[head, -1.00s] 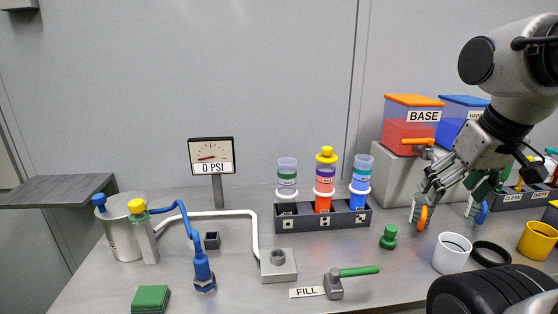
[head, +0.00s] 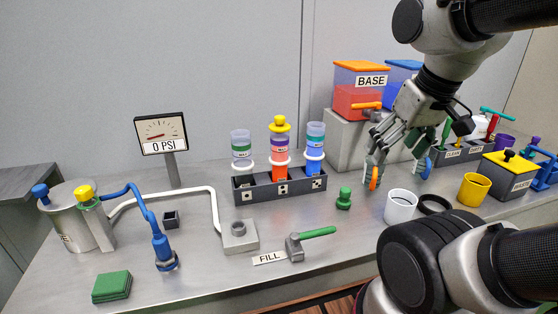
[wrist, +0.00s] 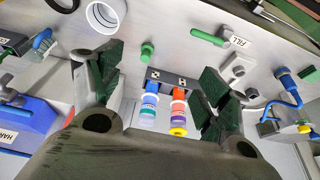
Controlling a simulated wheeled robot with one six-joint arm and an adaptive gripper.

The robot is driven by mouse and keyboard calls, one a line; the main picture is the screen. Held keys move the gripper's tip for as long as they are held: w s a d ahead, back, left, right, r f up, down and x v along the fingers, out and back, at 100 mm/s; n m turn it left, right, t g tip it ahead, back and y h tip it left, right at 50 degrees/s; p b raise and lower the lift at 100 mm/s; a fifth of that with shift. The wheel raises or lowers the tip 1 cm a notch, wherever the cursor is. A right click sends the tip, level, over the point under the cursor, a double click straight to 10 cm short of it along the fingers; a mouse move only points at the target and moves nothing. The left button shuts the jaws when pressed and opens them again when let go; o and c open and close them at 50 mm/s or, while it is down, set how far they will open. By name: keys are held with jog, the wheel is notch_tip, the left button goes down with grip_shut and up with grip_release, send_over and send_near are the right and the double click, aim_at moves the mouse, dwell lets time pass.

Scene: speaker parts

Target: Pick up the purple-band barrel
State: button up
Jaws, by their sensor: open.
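The barrel that appears to carry the purple band (head: 280,147) stands upright in the middle slot of a dark rack (head: 279,190). It has a yellow cap, a white collar and a red lower part. It also shows in the wrist view (wrist: 178,110), between my fingers and beyond them. My gripper (head: 399,174) is open and empty, right of the rack and apart from the barrel. In the wrist view my gripper's (wrist: 160,78) two green-padded fingers are spread wide. The left, green-banded barrel (head: 241,149) is not clear in the wrist view.
A teal-banded barrel (head: 315,145) stands close on the right. A green knob (head: 344,198), white cup (head: 400,207) and yellow cup (head: 473,190) stand near my gripper. A green-handled hammer (head: 305,241) lies in front. BASE containers (head: 358,100) stand behind on a block.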

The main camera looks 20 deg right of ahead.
jog(key=w+a+f+g, duration=0.2)
jog(key=w, duration=0.2)
jog(key=n+t+y, duration=0.1)
jog(key=n+y, duration=0.2)
jog(key=n, duration=0.5)
send_over(280, 136)
jog(key=d, duration=0.3)
jog(key=shift+w+a+f, duration=0.2)
jog(key=shift+w+a+f+n, duration=0.15)
jog(key=shift+f+n, duration=0.15)
jog(key=shift+n, duration=0.2)
jog(key=x, duration=0.7)
jog(key=shift+w+f, duration=0.15)
jog(key=shift+f, duration=0.05)
jog(key=shift+r, duration=0.1)
grip_shut()
